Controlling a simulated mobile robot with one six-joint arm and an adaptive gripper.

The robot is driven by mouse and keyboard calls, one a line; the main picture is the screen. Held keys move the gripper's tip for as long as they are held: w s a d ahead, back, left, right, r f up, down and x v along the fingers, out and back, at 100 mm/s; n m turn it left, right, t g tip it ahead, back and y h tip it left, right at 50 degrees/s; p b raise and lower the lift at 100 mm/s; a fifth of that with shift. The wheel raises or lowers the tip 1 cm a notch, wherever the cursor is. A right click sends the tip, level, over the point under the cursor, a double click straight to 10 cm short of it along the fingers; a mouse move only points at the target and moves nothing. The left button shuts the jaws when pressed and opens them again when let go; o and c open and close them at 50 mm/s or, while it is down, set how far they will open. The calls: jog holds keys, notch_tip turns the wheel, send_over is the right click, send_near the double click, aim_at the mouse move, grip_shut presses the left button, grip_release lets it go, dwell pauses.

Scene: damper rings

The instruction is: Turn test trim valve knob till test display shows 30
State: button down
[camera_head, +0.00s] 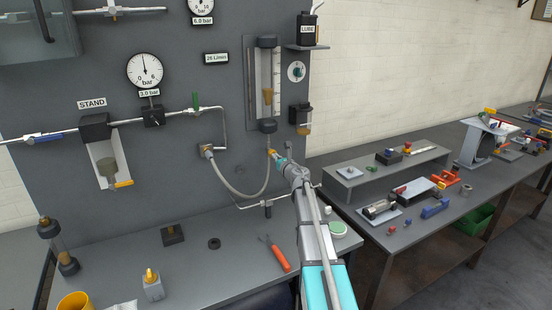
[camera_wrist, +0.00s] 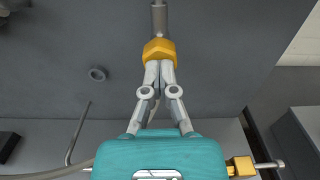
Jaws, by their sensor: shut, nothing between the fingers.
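The display plate (camera_head: 216,58) on the grey panel reads about 26 L/min; its small print is hard to read. A glass flow tube (camera_head: 267,85) with a yellow float stands right of it. Below the tube is a brass-yellow hexagonal piece (camera_head: 271,152), also in the wrist view (camera_wrist: 159,50) on a grey stem. No trim valve label is legible, so I cannot tell if this piece is its knob. My gripper (camera_head: 278,158) is at this piece. In the wrist view my gripper's fingertips (camera_wrist: 160,68) are together at its lower edge, with nothing between them; contact is unclear.
A hose (camera_head: 240,188) curves left of my gripper, and a thin pipe with a small valve (camera_head: 267,205) runs below. A round green-marked dial (camera_head: 296,71) is right of the tube. An orange-handled tool (camera_head: 279,258) lies on the bench. A gauge (camera_head: 145,71) hangs left.

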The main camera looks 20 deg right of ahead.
dwell(0.4)
jog(key=shift+n, duration=2.4)
jog(key=c, duration=0.9)
grip_release()
jog(key=shift+s, duration=0.35)
jog(key=shift+s, duration=0.65)
jog(key=shift+s, duration=0.15)
jog(key=shift+s+d, duration=0.1)
jog(key=shift+s, duration=2.8)
